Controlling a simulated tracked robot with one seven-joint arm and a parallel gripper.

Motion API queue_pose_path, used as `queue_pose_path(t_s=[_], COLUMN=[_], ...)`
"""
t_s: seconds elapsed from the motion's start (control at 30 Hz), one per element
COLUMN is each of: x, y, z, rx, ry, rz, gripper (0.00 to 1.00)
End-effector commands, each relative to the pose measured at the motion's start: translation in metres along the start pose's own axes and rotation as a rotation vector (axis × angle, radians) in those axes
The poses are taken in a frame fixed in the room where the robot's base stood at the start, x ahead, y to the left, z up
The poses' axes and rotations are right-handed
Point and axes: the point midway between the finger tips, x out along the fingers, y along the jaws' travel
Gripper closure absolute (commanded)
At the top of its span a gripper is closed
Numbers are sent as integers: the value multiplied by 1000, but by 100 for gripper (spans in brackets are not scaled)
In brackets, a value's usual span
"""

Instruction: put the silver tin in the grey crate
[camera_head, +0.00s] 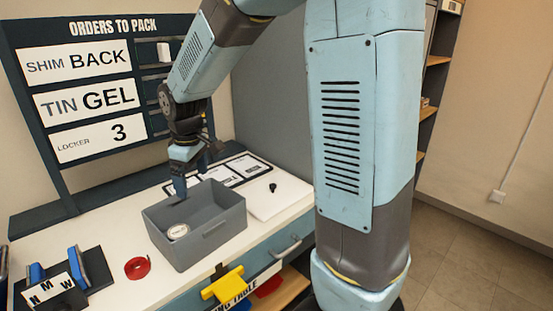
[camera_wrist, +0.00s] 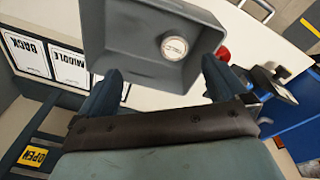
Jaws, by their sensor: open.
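The silver tin (camera_head: 177,231) is a small round tin with a pale lid. It lies inside the grey crate (camera_head: 212,238), near its front left corner, lid up. In the wrist view the tin (camera_wrist: 174,47) rests on the floor of the crate (camera_wrist: 92,30). My gripper (camera_head: 190,181) is above the back part of the crate, apart from the tin. In the wrist view my gripper's fingers (camera_wrist: 160,76) are spread apart with nothing between them.
The crate stands on a white worktop (camera_head: 108,225). A red tape roll (camera_head: 137,267) lies left of it, and blue items in a dark holder (camera_head: 75,285) stand further left. Cards (camera_head: 225,170) lie behind. An orders board (camera_head: 90,90) rises at the back.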

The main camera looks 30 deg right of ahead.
Motion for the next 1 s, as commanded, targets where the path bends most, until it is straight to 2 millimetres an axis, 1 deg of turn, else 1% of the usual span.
queue_pose_path(t_s=[0.03, 0.2, 0.37, 0.5, 0.73, 0.8, 0.93, 0.97, 1.0], x=[-16, -54, -85, -108, -134, -138, -144, -145, -146], y=[1, -1, -8, -18, -40, -47, -58, -60, -56], z=[13, 52, 89, 122, 174, 188, 208, 211, 222], rx=[43, 191, 330, 450, 643, 697, 777, 791, 806], ry=[18, 69, 119, 166, 247, 270, 305, 311, 319], rz=[15, 54, 87, 114, 154, 163, 175, 177, 180], gripper=[0, 0, 0, 0, 0, 0, 0, 0, 0])
